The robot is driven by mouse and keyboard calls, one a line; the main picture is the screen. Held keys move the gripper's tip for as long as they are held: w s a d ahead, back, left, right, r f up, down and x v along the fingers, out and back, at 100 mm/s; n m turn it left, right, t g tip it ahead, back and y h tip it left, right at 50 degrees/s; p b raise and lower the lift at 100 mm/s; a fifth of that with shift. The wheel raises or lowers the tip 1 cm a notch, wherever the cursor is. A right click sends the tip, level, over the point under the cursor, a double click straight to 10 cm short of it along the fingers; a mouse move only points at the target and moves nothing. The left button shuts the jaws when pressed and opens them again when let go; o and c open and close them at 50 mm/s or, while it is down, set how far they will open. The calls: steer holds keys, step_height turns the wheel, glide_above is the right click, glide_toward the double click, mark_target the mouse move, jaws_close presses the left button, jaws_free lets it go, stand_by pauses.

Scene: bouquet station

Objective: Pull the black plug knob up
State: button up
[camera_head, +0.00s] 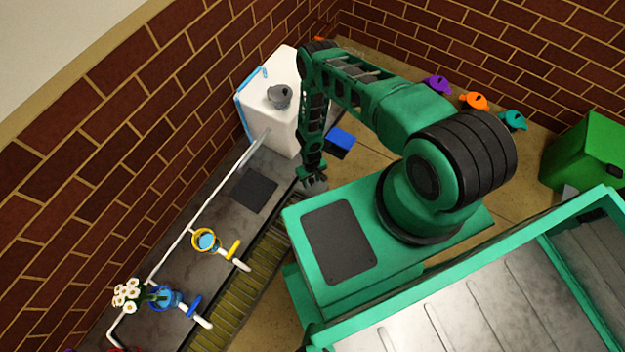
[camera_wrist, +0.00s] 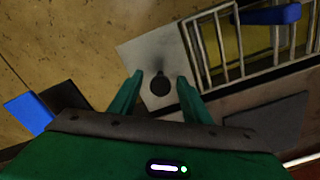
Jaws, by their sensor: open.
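The black plug knob (camera_wrist: 160,86) shows as a small dark round shape on a grey plate (camera_wrist: 140,52) in the wrist view. It appears between the two green fingers of my gripper (camera_wrist: 160,77), with a gap on each side. My gripper is open and empty, pointing down over the plate; how high it is above the knob I cannot tell. In the head view my gripper (camera_head: 314,184) hangs at the right edge of the dark counter. I cannot make out the knob in that view.
A metal grating (camera_wrist: 228,45) lies beside the plate. A blue block (camera_head: 340,138) and a white tank (camera_head: 270,125) stand behind my gripper.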

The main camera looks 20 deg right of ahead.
mark_target(311, 179)
steer(key=c, duration=0.9)
steer(key=shift+o, duration=0.2)
steer(key=shift+r, duration=1.5)
steer(key=o, duration=0.4)
steer(key=shift+r, duration=0.1)
steer(key=o, duration=0.5)
steer(key=shift+c, duration=0.2)
